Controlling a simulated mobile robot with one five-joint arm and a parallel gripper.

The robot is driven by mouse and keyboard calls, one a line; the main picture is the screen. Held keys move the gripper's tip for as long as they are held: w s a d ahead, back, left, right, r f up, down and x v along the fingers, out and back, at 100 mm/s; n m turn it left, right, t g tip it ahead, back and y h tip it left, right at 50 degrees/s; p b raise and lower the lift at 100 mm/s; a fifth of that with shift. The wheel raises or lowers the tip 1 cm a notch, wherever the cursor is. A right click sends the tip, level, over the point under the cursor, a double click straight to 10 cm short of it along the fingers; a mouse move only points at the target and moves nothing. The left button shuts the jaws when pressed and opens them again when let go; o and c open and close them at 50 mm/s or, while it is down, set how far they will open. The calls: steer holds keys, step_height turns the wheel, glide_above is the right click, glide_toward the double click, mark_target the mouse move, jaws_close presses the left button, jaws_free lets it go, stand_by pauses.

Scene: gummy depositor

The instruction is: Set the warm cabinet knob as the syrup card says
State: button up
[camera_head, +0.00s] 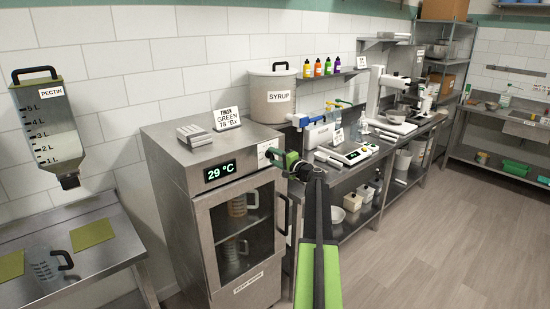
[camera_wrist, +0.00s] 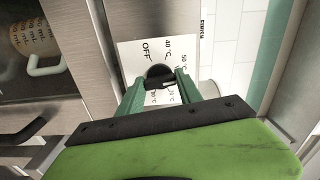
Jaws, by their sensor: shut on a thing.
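The warm cabinet (camera_head: 222,205) is a steel box with a glass door, and its display (camera_head: 219,171) reads 29 °C. A white dial plate (camera_head: 267,150) is on its upper right front. In the wrist view the dial plate (camera_wrist: 133,57) shows OFF, 40 °C and 50 °C, with other marks partly hidden. My gripper (camera_head: 281,157) is at the plate, and in the wrist view its green fingers (camera_wrist: 160,86) are shut on the dark round knob (camera_wrist: 158,73). The knob's pointer cannot be made out. A card (camera_head: 227,118) on the cabinet reads THIS RUN, GREEN, 78 °Bx.
A steel SYRUP pot (camera_head: 271,95) stands behind the cabinet at right. A grey block (camera_head: 194,135) lies on the cabinet top. A workbench (camera_head: 385,150) with a scale runs to the right. The PECTIN hopper (camera_head: 47,120) hangs at left. Floor at right is clear.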

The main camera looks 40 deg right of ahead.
steer(key=m, duration=1.1)
steer(key=shift+m, duration=1.8)
steer(key=o, duration=1.4)
steer(key=s, duration=1.1)
steer(key=s+a, duration=0.1)
steer(key=s, duration=0.5)
steer(key=shift+s+a, duration=0.1)
steer(key=shift+s, duration=0.15)
